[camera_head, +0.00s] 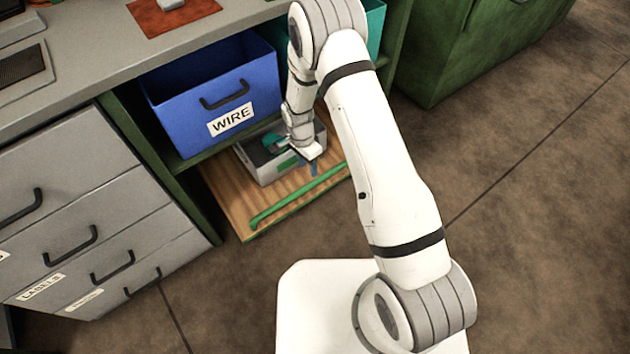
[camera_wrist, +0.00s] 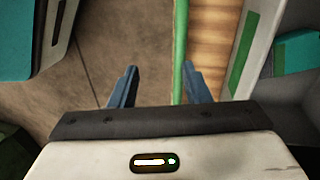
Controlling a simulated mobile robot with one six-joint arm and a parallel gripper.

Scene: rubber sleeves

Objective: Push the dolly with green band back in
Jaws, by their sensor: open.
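The dolly (camera_head: 237,208) is a low wooden board with a green band (camera_head: 297,197) along its front edge. It sits at floor level under the shelf and sticks out in front of it. My gripper (camera_head: 313,168) is above the front part of the dolly, near the green band. In the wrist view my gripper (camera_wrist: 157,88) is open, and the green band (camera_wrist: 180,50) passes between its two blue fingers, nearer the right one. I cannot tell whether a finger touches it.
A blue bin marked WIRE (camera_head: 180,108) and a teal bin (camera_head: 374,28) sit on the shelf above. Grey drawers (camera_head: 75,215) stand to the left. A green cabinet (camera_head: 450,60) stands at the back right. The floor (camera_head: 540,200) on the right is clear.

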